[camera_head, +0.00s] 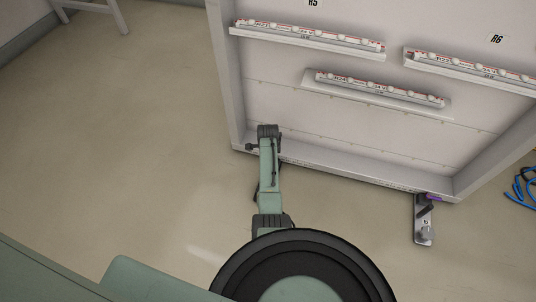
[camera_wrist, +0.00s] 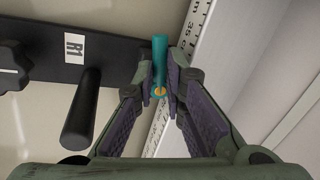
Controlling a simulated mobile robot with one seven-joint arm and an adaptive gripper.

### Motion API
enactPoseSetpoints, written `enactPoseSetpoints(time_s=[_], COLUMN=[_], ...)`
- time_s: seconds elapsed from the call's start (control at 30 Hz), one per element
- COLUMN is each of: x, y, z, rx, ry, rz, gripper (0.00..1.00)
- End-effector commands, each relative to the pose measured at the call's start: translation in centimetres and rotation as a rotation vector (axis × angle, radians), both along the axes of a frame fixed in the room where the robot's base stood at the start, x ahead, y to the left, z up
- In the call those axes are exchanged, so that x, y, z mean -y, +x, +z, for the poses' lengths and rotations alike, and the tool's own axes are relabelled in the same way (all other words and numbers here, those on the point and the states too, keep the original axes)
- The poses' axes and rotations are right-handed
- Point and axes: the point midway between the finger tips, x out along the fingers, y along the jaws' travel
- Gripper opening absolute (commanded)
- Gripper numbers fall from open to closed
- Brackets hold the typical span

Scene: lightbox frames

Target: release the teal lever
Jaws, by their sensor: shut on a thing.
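The teal lever (camera_wrist: 160,52) stands between the two fingers of my gripper (camera_wrist: 160,80) in the wrist view. The fingers are shut on it, one pad on each side. An orange-ringed round end shows at its near tip. The lever sits at the right end of a black plate (camera_wrist: 112,55) labelled R1. In the head view the far end of my arm is by the lower left corner of the large frame, and the lever is hidden there.
A black cylindrical handle (camera_wrist: 80,112) and a dark knob (camera_wrist: 14,66) are left of my gripper. A ruled white rail (camera_wrist: 190,60) runs close on the right. A bracket with a purple part (camera_head: 424,218) stands at the frame's lower right. Blue cable (camera_head: 524,187) lies on the floor.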

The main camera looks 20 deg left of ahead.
Motion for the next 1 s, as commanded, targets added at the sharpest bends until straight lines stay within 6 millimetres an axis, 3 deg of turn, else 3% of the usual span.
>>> enactPoseSetpoints(time_s=[1.0], x=[1.9], y=[-0.9], z=[-0.1], rx=[0.003], ry=[0.000], rz=[0.958], gripper=[0.00])
